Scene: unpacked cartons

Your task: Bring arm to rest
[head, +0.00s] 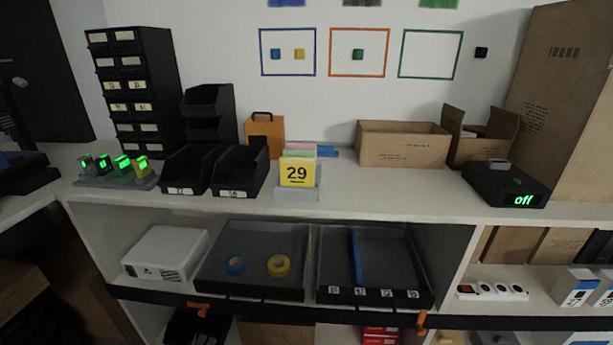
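Neither of my grippers and neither of my arms shows in the head view. The view takes in a white shelf unit with a long worktop (385,186) against a white wall. I see nothing held, and I cannot tell how the arms stand.
Below are a white box (165,252) and two dark trays (255,285) (395,262). The worktop's front centre-right is clear.

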